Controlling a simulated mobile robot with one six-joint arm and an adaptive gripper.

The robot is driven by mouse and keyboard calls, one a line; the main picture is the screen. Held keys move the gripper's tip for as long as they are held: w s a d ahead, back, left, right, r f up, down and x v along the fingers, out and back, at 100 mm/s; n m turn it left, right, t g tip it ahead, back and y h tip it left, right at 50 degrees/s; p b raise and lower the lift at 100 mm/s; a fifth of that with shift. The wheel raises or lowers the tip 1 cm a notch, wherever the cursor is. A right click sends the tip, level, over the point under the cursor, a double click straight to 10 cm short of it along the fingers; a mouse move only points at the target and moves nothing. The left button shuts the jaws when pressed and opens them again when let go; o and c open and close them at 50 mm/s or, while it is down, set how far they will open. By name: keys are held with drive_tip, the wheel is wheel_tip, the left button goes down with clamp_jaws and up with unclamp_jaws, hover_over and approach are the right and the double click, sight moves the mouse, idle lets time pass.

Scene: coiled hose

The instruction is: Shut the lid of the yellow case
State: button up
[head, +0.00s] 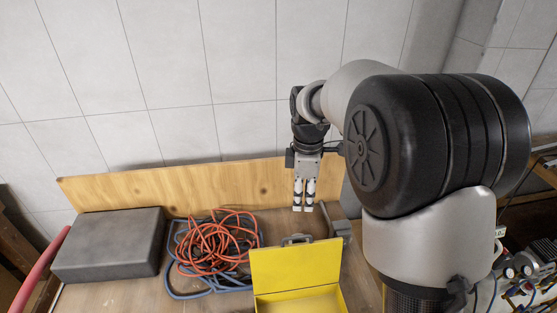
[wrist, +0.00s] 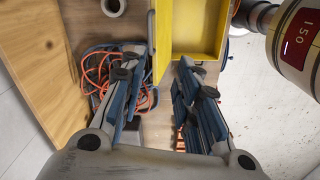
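The yellow case (head: 322,300) stands on the bench at the bottom centre of the head view, cut off by the frame edge. Its yellow lid (head: 295,265) stands raised at the back, so the case is open. In the wrist view the case (wrist: 197,57) shows at the top, with the raised lid along its left side. My gripper (head: 303,209) points down behind and above the lid in the head view. In the wrist view its two fingers (wrist: 163,68) are spread apart with nothing between them. I cannot tell whether a finger touches the lid.
A coil of orange hose (head: 213,243) and blue hose lies left of the case. A dark grey box (head: 110,243) sits further left. A wooden board (head: 150,187) stands along the back. A grey metal fitting (head: 341,229) is right behind the case.

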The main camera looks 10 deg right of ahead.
drive_tip(key=w+f+n+p, duration=0.1)
drive_tip(key=f, duration=0.5)
drive_tip(key=w+f+p, duration=0.1)
drive_tip(key=f, duration=0.5)
drive_tip(key=f+n+p, duration=0.1)
drive_tip(key=f, duration=0.5)
drive_tip(key=shift+w+d+f+n+g, duration=0.15)
drive_tip(key=shift+w+f+n+g, duration=0.15)
drive_tip(key=shift+w+g, duration=0.1)
clamp_jaws()
